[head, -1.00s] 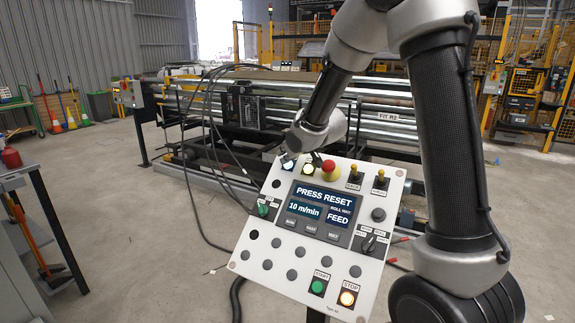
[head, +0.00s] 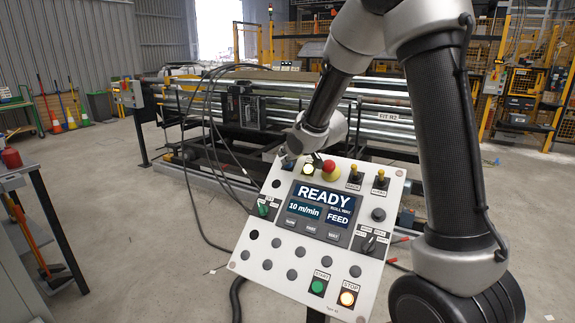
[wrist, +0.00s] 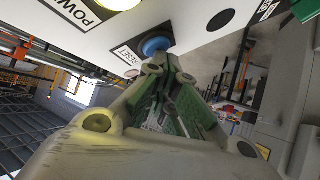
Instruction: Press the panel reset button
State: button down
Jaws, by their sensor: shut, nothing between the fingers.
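The control panel (head: 300,260) is a tilted white board with buttons and a display (head: 322,197) reading "READY", with "10 m/min" and "FEED" below. The blue reset button (wrist: 157,44), beside a label reading "RESET", is at the top of the wrist view. It sits at the panel's upper left corner in the head view, mostly behind my gripper. My gripper (wrist: 168,62) is shut and empty, with its fingertips at the button; I cannot tell whether they still touch it. It also shows in the head view (head: 286,157).
A red emergency stop (head: 329,167) and yellow-capped toggles (head: 354,173) stand along the panel's top edge, close to my gripper. Black cables (head: 208,125) hang left of the panel. A machine with long metal rollers (head: 375,128) lies behind. Open concrete floor is at left.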

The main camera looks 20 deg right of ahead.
jog(key=shift+s+a+r, duration=0.35)
jog(key=shift+s+r, duration=0.05)
jog(key=shift+r, duration=0.2)
jog(key=r, duration=0.1)
jog(key=s+a+r, duration=0.2)
jog(key=shift+s+a+r, duration=0.15)
jog(key=shift+r, duration=0.25)
dwell(0.6)
